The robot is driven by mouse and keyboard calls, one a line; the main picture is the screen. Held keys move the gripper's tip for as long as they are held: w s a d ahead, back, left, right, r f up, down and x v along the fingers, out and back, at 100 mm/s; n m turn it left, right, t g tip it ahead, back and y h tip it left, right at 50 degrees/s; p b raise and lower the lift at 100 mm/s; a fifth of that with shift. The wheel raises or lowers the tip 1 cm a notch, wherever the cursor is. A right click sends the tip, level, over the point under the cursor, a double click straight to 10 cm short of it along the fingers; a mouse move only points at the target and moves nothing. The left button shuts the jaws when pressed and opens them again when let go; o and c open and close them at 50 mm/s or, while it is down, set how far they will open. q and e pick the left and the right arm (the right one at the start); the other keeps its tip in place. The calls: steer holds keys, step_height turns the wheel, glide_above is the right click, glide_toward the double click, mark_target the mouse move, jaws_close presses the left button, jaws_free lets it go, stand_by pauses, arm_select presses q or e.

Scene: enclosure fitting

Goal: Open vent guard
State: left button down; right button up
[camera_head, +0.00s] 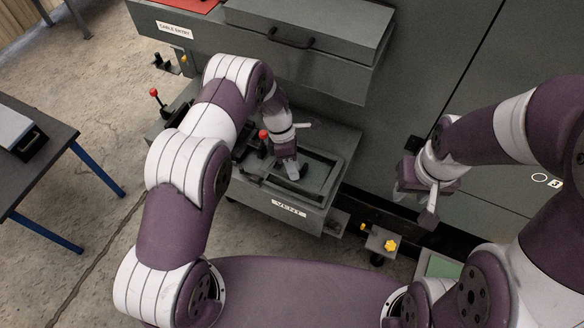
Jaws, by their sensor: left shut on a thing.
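The grey vent box with the VENT label (289,208) stands low in front of the large grey enclosure. Its top holds a dark framed panel, which looks like the vent guard (318,172). My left gripper (291,168) reaches down onto this panel from above and is shut on a part of it. The gripped part is hidden by the fingers and wrist. I cannot tell whether the panel is raised. My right gripper (428,205) hangs in front of the enclosure, right of the vent box and apart from it. Its finger opening is unclear.
A grey cover with a black handle (290,40) juts out above the vent box. Red-knobbed levers (154,93) stand at its left, and a yellow knob (390,246) sits lower right. A dark table (62,150) is at far left. Floor between is clear.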

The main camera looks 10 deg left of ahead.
arm_select(q)
steer(key=c, duration=0.9)
jaws_free()
steer(key=v, duration=0.7)
steer(key=shift+r, duration=0.2)
steer(key=shift+w, duration=0.1)
steer(key=shift+c, duration=0.3)
